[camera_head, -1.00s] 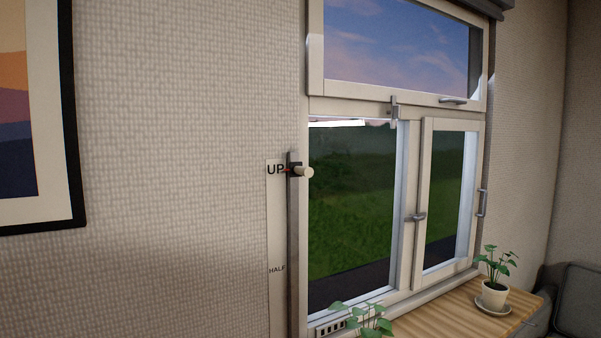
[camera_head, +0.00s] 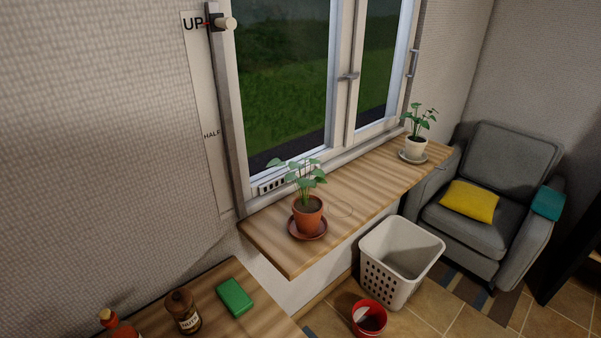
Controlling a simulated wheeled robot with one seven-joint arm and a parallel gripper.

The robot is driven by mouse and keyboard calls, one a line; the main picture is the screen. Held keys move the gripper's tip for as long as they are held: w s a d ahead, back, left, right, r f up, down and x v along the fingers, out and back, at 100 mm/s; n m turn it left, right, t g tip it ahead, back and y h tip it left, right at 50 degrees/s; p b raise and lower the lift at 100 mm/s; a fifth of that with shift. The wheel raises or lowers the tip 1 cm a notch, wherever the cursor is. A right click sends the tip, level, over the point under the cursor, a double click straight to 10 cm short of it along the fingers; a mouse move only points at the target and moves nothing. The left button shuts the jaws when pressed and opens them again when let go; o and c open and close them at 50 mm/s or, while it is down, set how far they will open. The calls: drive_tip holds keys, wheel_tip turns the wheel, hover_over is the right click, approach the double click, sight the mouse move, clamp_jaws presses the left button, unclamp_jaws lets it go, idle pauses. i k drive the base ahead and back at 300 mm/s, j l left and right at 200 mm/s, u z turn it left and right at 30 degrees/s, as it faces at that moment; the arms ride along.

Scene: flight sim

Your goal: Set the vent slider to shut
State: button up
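A small white vent strip (camera_head: 273,186) with dark slots sits low on the window frame, at the back left of the wooden sill. Leaves of the potted plant (camera_head: 308,212) cover its right part. Whether its slots are open or shut is too small to tell. A separate upright rail (camera_head: 225,110) stands left of the window, with a pale knob (camera_head: 229,24) at the mark "UP" and a "HALF" mark lower down. My gripper is not in view.
The sill (camera_head: 350,205) bears the terracotta pot in front of the vent and a white pot (camera_head: 416,148) farther right. A counter (camera_head: 235,318) with bottles and a green sponge (camera_head: 234,297) is at lower left. A white basket (camera_head: 400,262), red bucket (camera_head: 370,318) and armchair (camera_head: 500,190) stand right.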

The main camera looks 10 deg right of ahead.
sight(314, 167)
drive_tip(key=i+l, duration=0.65)
drive_tip(key=i, duration=0.15)
drive_tip(key=i+l, duration=0.65)
drive_tip(key=i, duration=0.15)
